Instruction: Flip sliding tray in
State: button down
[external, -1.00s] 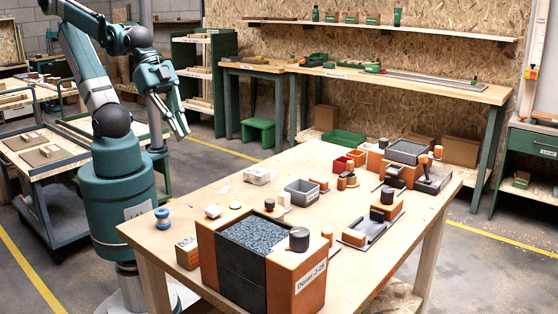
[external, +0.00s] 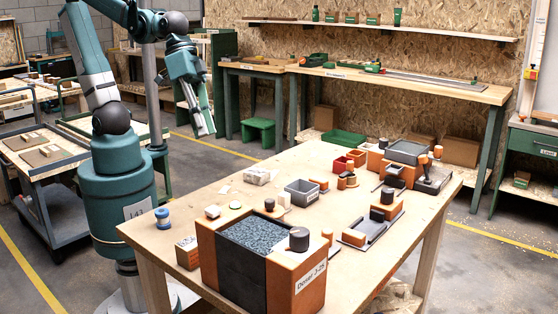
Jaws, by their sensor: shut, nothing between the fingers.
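My gripper (external: 203,134) hangs in the air beyond the table's far left edge, pointing down, shut and empty. It is well apart from everything on the table. A low dark grey tray (external: 353,237) with an orange block and a black knob (external: 388,195) lies on the right half of the table. Another dark tray-like part (external: 432,182) with an orange-topped handle (external: 438,151) is at the far right corner. I cannot tell which of these is the sliding tray, or how far either one is slid out.
A large orange and black box (external: 240,268) labelled "Doser J-25", filled with grey granules, stands at the table's front. A grey open bin (external: 302,192) is mid-table. Small blocks and a blue spool (external: 162,218) stand around.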

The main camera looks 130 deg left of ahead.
jog(key=w+a+f+n+h+p, duration=0.1)
jog(key=w+a+n, duration=0.2)
jog(key=w, duration=0.3)
jog(key=w+a+f+n+g+h, duration=0.1)
jog(key=w+a+f+n, duration=0.1)
jog(key=w+a+n, duration=0.3)
jog(key=w+a+f+n+h+p, duration=0.1)
jog(key=w+a+n, duration=0.1)
jog(key=w, duration=0.6)
jog(key=w+a+f+n+h, duration=0.2)
jog(key=w+a+f+n, duration=0.1)
jog(key=a+f, duration=0.3)
jog(key=w+a+f+n+h+p, duration=0.1)
jog(key=w+a+f+n, duration=0.3)
jog(key=a, duration=0.4)
jog(key=shift+w+f+n+h, duration=0.35)
jog(key=shift+w+f, duration=0.4)
jog(key=shift+f, duration=0.35)
jog(key=shift+d+f, duration=0.1)
jog(key=b+x, duration=0.1)
jog(key=x, duration=0.8)
jog(key=shift+d+f, duration=0.1)
jog(key=d, duration=0.1)
jog(key=w+d, duration=0.1)
jog(key=d+b, duration=0.1)
jog(key=shift+w+f, duration=0.25)
jog(key=shift+w, duration=0.05)
jog(key=shift+w+d+r, duration=0.1)
jog(key=shift+w+d, duration=0.1)
jog(key=shift+d, duration=0.25)
